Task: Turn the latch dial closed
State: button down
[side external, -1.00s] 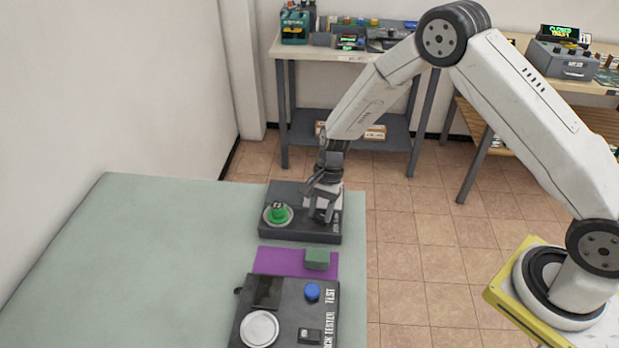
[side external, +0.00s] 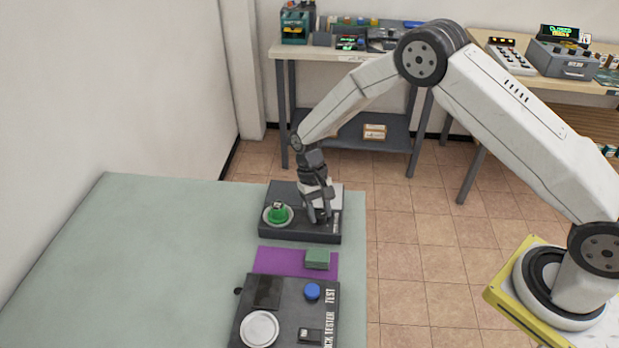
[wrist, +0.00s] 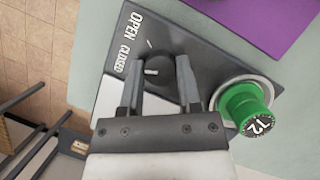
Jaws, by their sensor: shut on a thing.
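The latch dial (wrist: 157,72) is a small dark knob on the top of a dark grey box (wrist: 205,48), beside printed OPEN and CLOSED labels. A short white line is marked on the panel near the dial. In the wrist view my gripper (wrist: 160,66) has one finger on each side of the dial, shut on it. In the side view my gripper (side external: 320,219) points down at the right part of the box (side external: 290,233), and its fingers hide the dial there. The dial's exact pointing direction is hard to tell.
A purple mat (side external: 275,262) with a green block (side external: 317,259) lies in front, then a tester box (side external: 285,300). The table's left part is clear.

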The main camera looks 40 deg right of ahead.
jog(key=shift+n+h, duration=0.5)
jog(key=shift+n, duration=0.8)
jog(key=shift+c, duration=1.4)
grip_release()
jog(key=shift+r, duration=0.1)
jog(key=v, duration=0.7)
jog(key=shift+w+r, duration=0.2)
jog(key=shift+r, duration=0.05)
jog(key=shift+r, duration=0.1)
